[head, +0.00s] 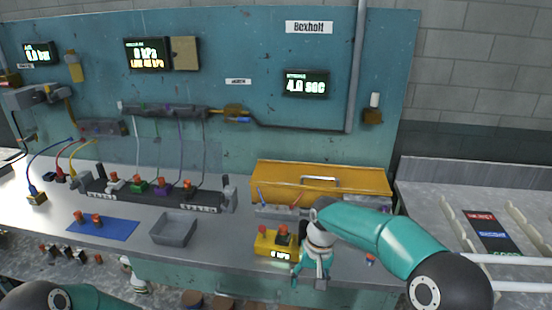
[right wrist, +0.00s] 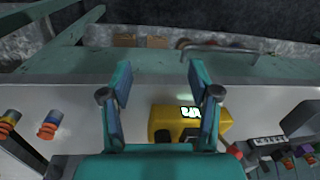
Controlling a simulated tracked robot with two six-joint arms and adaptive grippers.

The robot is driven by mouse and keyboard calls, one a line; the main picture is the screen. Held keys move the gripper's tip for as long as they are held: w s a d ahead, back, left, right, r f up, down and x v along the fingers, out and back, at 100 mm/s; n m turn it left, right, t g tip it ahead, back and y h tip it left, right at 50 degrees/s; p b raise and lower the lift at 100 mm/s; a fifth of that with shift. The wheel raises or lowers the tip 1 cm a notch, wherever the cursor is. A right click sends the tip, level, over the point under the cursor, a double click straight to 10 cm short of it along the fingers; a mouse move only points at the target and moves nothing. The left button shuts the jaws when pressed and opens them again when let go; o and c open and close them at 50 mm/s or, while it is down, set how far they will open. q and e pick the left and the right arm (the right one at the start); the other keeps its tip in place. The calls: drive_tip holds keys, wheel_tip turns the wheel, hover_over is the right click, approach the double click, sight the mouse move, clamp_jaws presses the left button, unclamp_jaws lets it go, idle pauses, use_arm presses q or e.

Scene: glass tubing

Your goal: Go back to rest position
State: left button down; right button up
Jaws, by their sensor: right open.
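My right gripper (head: 310,278) points down over the front of the bench, just right of the yellow device (head: 265,243) with the lit display. In the right wrist view its two teal fingers (right wrist: 158,80) stand wide apart with nothing between the tips. The yellow device (right wrist: 165,122) shows there close by the right finger, partly behind it. It is unclear whether they touch. My left arm (head: 60,296) shows only as a piece at the bottom left of the head view; its gripper cannot be made out.
The bench holds a yellow toolbox (head: 290,178), a grey tray (head: 174,229), a blue mat (head: 85,227) with orange-topped fittings, and a dark rack (head: 205,199) with coloured fittings. A teal panel (head: 270,55) stands behind. Bare bench lies between tray and yellow device.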

drive_tip(key=s+d+f+y, duration=0.1)
drive_tip(key=s+f, duration=0.4)
drive_tip(key=f, duration=0.3)
drive_tip(key=s+d+f+y, duration=0.1)
drive_tip(key=s+f, duration=0.5)
drive_tip(key=f, duration=0.3)
use_arm(q)
drive_tip(key=s+a+f+m+g+y, duration=0.1)
drive_tip(key=s+f+y, duration=0.3)
drive_tip(key=s, duration=0.6)
drive_tip(key=s+a+f+m+g+y, duration=0.1)
drive_tip(key=s+f+y, duration=0.4)
drive_tip(key=s, duration=0.5)
wheel_tip(320, 180, down, 2)
drive_tip(key=shift+f+m+g, duration=0.2)
drive_tip(key=shift+m+g, duration=0.1)
drive_tip(key=shift+m, duration=0.6)
use_arm(e)
drive_tip(key=s+d+f+m, duration=0.1)
drive_tip(key=s+f, duration=0.1)
drive_tip(key=s, duration=0.6)
drive_tip(key=s+d+f+m, duration=0.1)
drive_tip(key=s+f, duration=0.1)
drive_tip(key=s, duration=0.6)
drive_tip(key=shift+f+t+y, duration=0.3)
drive_tip(key=shift+f+t, duration=0.05)
drive_tip(key=shift+t, duration=0.05)
